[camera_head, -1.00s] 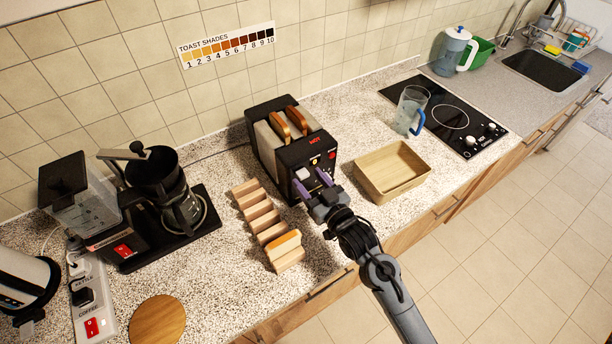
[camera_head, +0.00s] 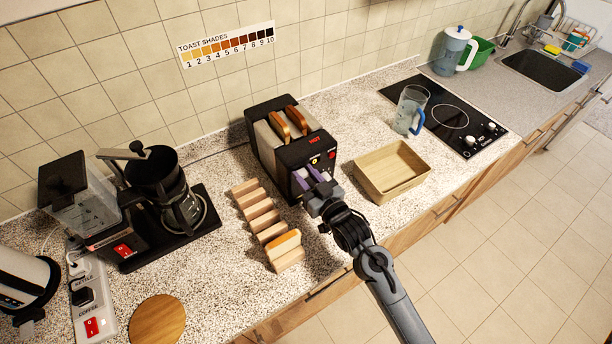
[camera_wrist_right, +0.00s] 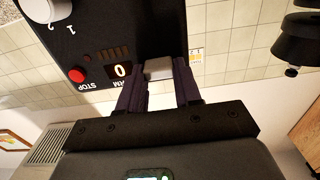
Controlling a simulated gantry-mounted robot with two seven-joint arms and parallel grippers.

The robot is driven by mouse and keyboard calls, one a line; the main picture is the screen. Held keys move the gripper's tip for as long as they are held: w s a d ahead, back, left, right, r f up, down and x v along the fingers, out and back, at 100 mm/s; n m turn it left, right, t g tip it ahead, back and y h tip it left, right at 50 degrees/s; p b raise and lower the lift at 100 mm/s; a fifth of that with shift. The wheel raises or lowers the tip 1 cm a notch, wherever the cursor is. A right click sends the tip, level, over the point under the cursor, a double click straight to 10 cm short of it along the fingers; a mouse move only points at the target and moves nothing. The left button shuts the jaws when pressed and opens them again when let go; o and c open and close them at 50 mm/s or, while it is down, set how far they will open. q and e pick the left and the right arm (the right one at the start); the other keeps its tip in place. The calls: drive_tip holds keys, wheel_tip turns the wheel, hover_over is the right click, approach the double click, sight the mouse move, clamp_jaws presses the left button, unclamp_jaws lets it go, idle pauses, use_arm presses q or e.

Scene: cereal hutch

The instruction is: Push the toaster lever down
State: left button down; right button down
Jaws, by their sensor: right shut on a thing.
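The black and steel toaster (camera_head: 292,157) stands on the counter with two browned bread slices (camera_head: 280,125) sticking up out of its slots. My right gripper (camera_head: 311,176) is at the toaster's front face. In the right wrist view its dark purple fingers (camera_wrist_right: 158,80) are shut on the pale grey lever (camera_wrist_right: 158,68), one on each side. The lever is mostly hidden by the fingers in the head view. The wrist view also shows the toaster's front upside down, with a red STOP button (camera_wrist_right: 77,75), a display (camera_wrist_right: 120,71) and a white dial. My left gripper is not in view.
A wooden toast rack (camera_head: 264,222) with one slice stands left of the toaster, close to my right gripper. An empty wooden basket (camera_head: 393,184) is on the right. A coffee maker (camera_head: 128,215) is at left; a glass jug (camera_head: 410,110) stands by the hob.

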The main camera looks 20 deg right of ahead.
wheel_tip(320, 180, down, 7)
drive_tip(key=b, duration=0.2)
drive_tip(key=shift+r, duration=0.2)
drive_tip(key=c, duration=1.2)
unclamp_jaws()
drive_tip(key=shift+f, duration=0.1)
drive_tip(key=o, duration=0.4)
drive_tip(key=shift+o, duration=0.2)
drive_tip(key=shift+s+r, duration=0.1)
drive_tip(key=shift+r, duration=0.1)
drive_tip(key=s+d, duration=0.2)
drive_tip(key=s, duration=0.8)
drive_tip(key=shift+s, duration=0.2)
